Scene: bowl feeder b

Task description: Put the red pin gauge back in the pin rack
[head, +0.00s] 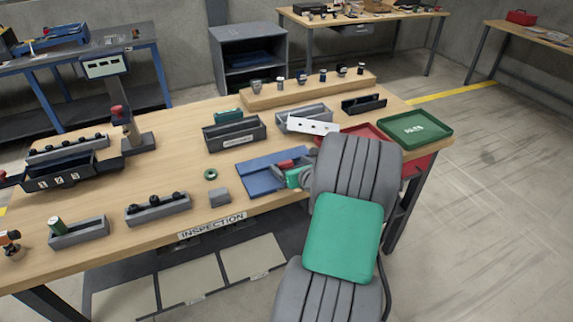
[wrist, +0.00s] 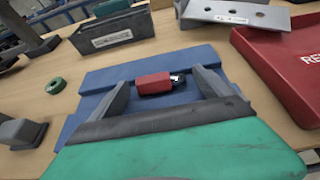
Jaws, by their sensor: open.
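The red pin gauge (wrist: 153,83) lies on its side on a blue mat (wrist: 200,54), its dark metal end pointing right in the wrist view. It also shows in the head view (head: 286,165), partly hidden by my gripper. My gripper (wrist: 160,78) is open, and the gauge appears between its two grey fingers. I cannot tell how far the fingertips are above the mat. In the head view, a grey rack (head: 80,234) at the front left holds a green-topped pin and has free room beside it. It looks like the pin rack.
A grey block with black knobs (head: 158,208), a small grey block (head: 219,197) and a green ring (head: 210,174) stand left of the mat. A red tray (wrist: 290,62) is close on the right, with a green tray (head: 414,130) beyond. Grey bins stand behind the mat.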

